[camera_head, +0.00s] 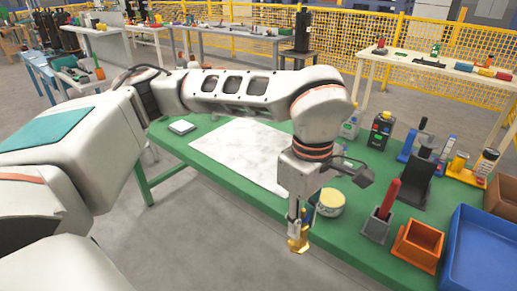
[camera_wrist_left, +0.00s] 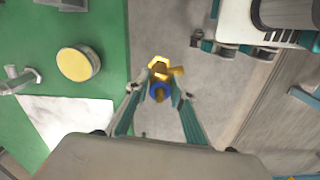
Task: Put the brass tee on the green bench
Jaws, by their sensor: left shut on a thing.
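My left gripper (camera_head: 297,222) is shut on the brass tee (camera_head: 299,243), a small golden fitting that hangs at its fingertips. In the left wrist view the brass tee (camera_wrist_left: 161,72) shows between the two fingers, with a blue part on it. In that view the tee is over the grey floor, beside the edge of the green bench (camera_wrist_left: 113,20). In the head view the green bench (camera_head: 270,212) runs behind and to the right of the gripper. My right gripper does not show in the head view, and I cannot make it out for certain in the left wrist view.
A white sheet (camera_head: 238,152) lies on the bench. A round tin with a yellow lid (camera_head: 331,200) stands close behind my left gripper. An orange box (camera_head: 417,243), a grey holder (camera_head: 377,225) and a blue tray (camera_head: 480,250) stand at the right. Bare bench shows near its front edge.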

